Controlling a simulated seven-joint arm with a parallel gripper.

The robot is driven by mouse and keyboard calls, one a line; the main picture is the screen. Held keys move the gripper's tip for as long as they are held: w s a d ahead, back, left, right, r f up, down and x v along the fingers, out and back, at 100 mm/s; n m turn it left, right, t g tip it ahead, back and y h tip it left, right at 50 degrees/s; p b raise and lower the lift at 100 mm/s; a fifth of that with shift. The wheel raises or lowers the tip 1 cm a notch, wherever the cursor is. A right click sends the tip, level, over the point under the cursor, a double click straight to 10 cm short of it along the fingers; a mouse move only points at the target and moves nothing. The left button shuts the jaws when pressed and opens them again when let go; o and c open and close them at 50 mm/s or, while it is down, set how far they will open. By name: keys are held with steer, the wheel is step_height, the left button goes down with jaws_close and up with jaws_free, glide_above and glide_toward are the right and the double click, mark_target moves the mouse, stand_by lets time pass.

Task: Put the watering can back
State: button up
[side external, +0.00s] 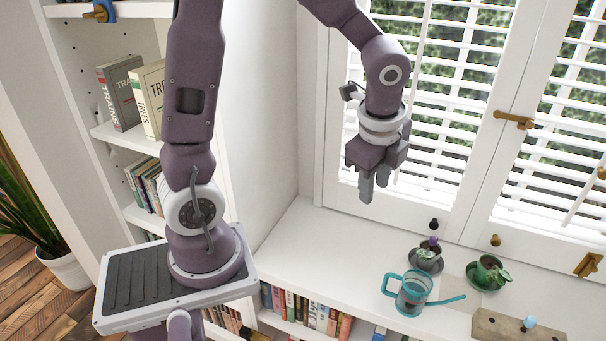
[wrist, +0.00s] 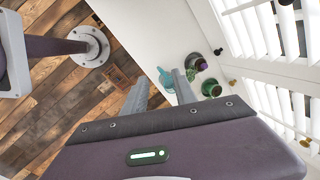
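The watering can (side external: 412,297) has a clear body with teal rim, handle and long spout. It stands upright on the white shelf top (side external: 318,240) below the window, its spout pointing right in the side view. In the wrist view, part of the teal watering can (wrist: 166,81) shows beyond my fingers. My gripper (side external: 375,186) hangs high above the shelf top, to the upper left of the can in the side view, with fingers pointing down. The wrist view shows my gripper (wrist: 161,80) with its two fingers apart and nothing held between them.
A potted plant in a dark pot (side external: 427,260) stands just behind the can; a green pot (side external: 488,271) stands to the right. A pale square patch (side external: 458,282) lies between. A wooden board (side external: 502,328) is at the front right. The shelf top left of the can is clear.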

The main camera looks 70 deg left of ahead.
steer(key=s+d+r+n+t+h, duration=0.1)
steer(key=s+d+r+n, duration=0.1)
steer(key=s+r+n, duration=0.2)
steer(key=s+d+r+n+t+h, duration=0.1)
steer(key=s+d+r+n+t, duration=0.1)
steer(key=s+r+n, duration=0.3)
steer(key=s+n, duration=0.4)
steer(key=s, duration=0.3)
steer(key=shift+s+n, duration=0.2)
steer(key=shift+n, duration=0.1)
